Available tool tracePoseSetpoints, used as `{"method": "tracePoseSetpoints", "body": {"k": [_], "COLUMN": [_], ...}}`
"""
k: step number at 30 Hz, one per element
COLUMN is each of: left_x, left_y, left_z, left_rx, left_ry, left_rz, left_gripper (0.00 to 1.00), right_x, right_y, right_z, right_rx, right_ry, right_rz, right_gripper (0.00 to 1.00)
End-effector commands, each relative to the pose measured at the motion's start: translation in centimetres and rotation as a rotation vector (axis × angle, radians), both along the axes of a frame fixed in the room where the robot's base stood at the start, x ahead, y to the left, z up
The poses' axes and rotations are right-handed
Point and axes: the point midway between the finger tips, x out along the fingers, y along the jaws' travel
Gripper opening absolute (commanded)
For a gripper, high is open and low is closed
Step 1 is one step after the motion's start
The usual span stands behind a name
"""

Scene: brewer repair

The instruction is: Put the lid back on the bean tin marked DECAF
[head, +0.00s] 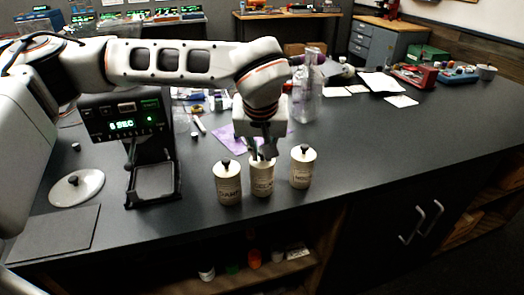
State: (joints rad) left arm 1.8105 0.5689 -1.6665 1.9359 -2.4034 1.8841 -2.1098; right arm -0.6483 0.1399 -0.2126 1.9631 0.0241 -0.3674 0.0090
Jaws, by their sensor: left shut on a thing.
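Three cream tins with dark lettering stand in a row near the counter's front edge. The middle tin (262,182) has a small label that seems to read DECAF. My left gripper (263,153) points down right at the top of this tin and is shut on what seems to be its lid by the knob. The fingers hide the lid, so I cannot tell whether it is seated or just above the rim. The left tin (228,187) and the right tin (301,171) wear lids with black knobs. My right gripper is not in view.
A black brewer (148,150) with a green display stands left of the tins. A white round lid with a black knob (76,187) lies further left, by a dark mat (55,233). Clear bottles (305,100) stand behind the gripper. The counter right of the tins is clear.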

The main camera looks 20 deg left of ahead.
Motion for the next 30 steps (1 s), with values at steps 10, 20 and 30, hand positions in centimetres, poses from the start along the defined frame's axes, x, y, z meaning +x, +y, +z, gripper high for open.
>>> {"method": "tracePoseSetpoints", "body": {"k": [10,20,30], "left_x": [-0.10,-0.26,-0.28], "left_y": [0.03,0.08,0.07], "left_z": [0.12,0.54,0.51], "left_rx": [0.001,0.000,0.000], "left_ry": [0.001,0.000,0.000], "left_rz": [0.000,0.001,0.001], "left_gripper": [0.00,0.00,0.00], "right_x": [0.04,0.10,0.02], "right_y": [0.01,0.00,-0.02], "right_z": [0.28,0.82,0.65], "right_rx": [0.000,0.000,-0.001], "right_ry": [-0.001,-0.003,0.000], "right_rz": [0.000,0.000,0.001], "right_gripper": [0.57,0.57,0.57]}}
